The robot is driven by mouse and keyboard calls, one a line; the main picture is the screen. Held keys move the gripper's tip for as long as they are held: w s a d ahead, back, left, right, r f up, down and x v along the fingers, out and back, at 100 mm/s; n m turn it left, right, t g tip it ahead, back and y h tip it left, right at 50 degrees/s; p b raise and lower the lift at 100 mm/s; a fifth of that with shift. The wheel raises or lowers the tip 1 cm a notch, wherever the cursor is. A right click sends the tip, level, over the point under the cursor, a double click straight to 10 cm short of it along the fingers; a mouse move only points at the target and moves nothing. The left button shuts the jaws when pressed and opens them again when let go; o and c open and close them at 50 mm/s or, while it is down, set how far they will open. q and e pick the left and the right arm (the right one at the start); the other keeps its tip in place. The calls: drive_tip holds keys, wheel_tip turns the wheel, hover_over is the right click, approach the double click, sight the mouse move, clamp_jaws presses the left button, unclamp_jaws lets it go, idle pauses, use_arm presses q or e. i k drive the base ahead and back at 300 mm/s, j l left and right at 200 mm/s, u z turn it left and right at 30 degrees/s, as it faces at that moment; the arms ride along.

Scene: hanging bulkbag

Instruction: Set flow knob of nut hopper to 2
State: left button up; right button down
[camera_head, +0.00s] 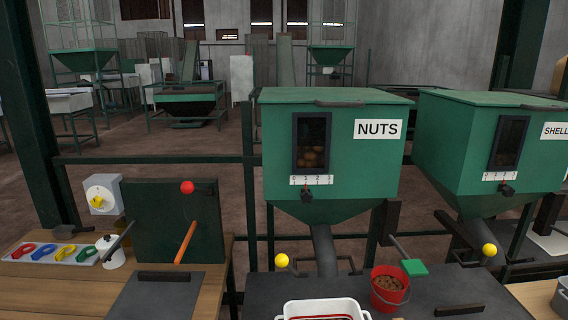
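The nut hopper (280,140) is a green box with a NUTS label (377,129) and a window showing brown nuts. Below the window is a white scale strip (311,180) with small marks that seem to run from 0 to 3. The dark flow knob (306,195) sits just under the strip, left of its middle, at about the 1 mark. The digits are small, so its exact setting is hard to read. Neither of my grippers is in view.
A similar green hopper labelled SHELL (455,140) stands at the right. Below the nut hopper are its chute (325,250), a yellow-ball lever (282,261), a red bucket (389,288) of brown pieces and a white tray (322,308). A wooden workbench (50,295) is at left.

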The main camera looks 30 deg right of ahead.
sight(305, 194)
drive_tip(key=z, duration=1.15)
